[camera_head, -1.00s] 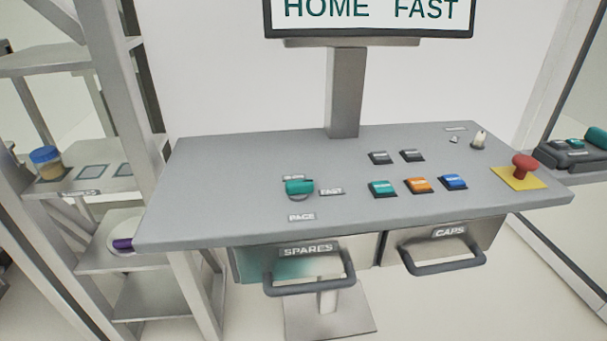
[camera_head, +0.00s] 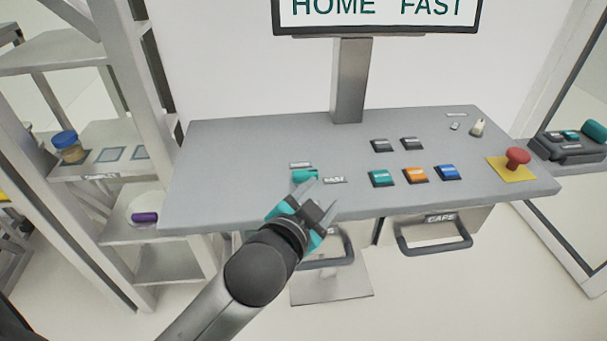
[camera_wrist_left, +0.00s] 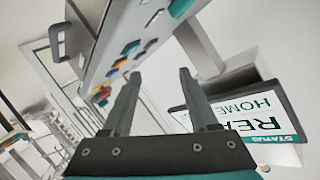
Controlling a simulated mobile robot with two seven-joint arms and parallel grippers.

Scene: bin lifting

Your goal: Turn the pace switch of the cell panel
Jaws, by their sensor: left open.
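The cell panel (camera_head: 230,150) is a grey slanted board. Its pace switch (camera_head: 304,175) is a teal knob at the panel's left part, with a FAST label (camera_head: 334,180) to its right. My left gripper (camera_head: 322,195) is open and empty just in front of the switch, its fingers pointing toward the panel. The gripper covers the area of the PACE label. In the left wrist view the open fingers (camera_wrist_left: 160,75) stand apart with nothing between them, and a teal part (camera_wrist_left: 180,8) on the panel shows at the top edge. My right gripper is not in view.
Teal, orange and blue buttons (camera_head: 416,174) lie right of the switch. A red emergency button (camera_head: 517,158) is at the right edge. The screen (camera_head: 376,14) reads HOME FAST. A CAPS drawer (camera_head: 433,233) hangs below. A shelf (camera_head: 110,170) stands at the left.

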